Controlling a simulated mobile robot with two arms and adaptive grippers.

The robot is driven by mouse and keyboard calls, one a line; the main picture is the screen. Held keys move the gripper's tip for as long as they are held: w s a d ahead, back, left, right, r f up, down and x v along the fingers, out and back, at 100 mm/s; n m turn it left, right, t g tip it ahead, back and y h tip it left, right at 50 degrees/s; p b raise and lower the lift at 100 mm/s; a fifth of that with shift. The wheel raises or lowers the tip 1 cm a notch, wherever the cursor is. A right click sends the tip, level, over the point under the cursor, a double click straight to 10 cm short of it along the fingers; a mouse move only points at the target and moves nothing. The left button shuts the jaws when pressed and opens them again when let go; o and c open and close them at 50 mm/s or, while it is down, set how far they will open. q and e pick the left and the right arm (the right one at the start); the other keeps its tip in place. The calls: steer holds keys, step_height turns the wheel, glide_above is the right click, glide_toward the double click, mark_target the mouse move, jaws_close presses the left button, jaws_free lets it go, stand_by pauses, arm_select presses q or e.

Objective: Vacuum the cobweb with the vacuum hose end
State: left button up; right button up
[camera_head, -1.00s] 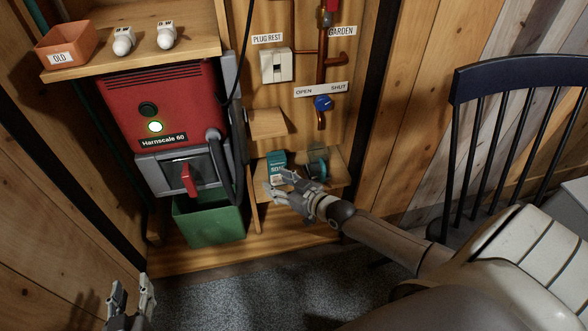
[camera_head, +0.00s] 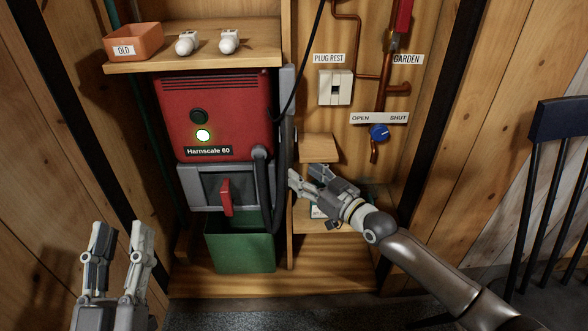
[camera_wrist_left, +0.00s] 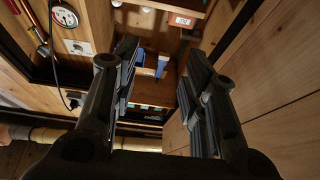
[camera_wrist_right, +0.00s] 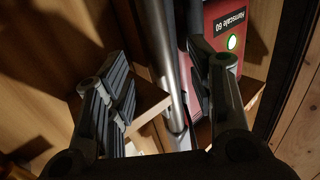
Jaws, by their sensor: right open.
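A grey tube (camera_head: 288,105) stands upright against the right side of the red machine (camera_head: 213,105). A dark grey hose (camera_head: 264,190) bends down beside it; I take these to be the vacuum hose parts. My right gripper (camera_head: 306,174) is open and empty just right of the tube. In the right wrist view the tube (camera_wrist_right: 163,50) runs between the open fingers in the picture; I cannot tell whether it lies between them in depth. My left gripper (camera_head: 120,226) is open and empty at lower left. I cannot make out a cobweb in any view.
A green bin (camera_head: 240,250) stands below the machine's red lever (camera_head: 226,197). A small wooden ledge (camera_head: 320,147) sits just above my right gripper. The upper shelf (camera_head: 245,52) holds an orange "OLD" box (camera_head: 133,42) and two white pieces. A dark chair (camera_head: 560,125) stands at right.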

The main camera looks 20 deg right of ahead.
mark_target(292, 165)
steer(key=b+x, duration=0.1)
steer(key=x, duration=0.3)
steer(key=shift+w+a, duration=0.1)
steer(key=shift+w, duration=0.2)
steer(key=shift+w+a, duration=0.2)
steer(key=shift+w, duration=0.2)
arm_select(q)
steer(key=s+r+t+h, duration=0.1)
steer(key=s+r+t, duration=0.3)
steer(key=r, duration=0.2)
steer(key=shift+s+a+t+h, duration=0.2)
steer(key=shift+s+t+h, duration=0.05)
steer(key=shift+t+h, duration=0.05)
arm_select(e)
jaws_close()
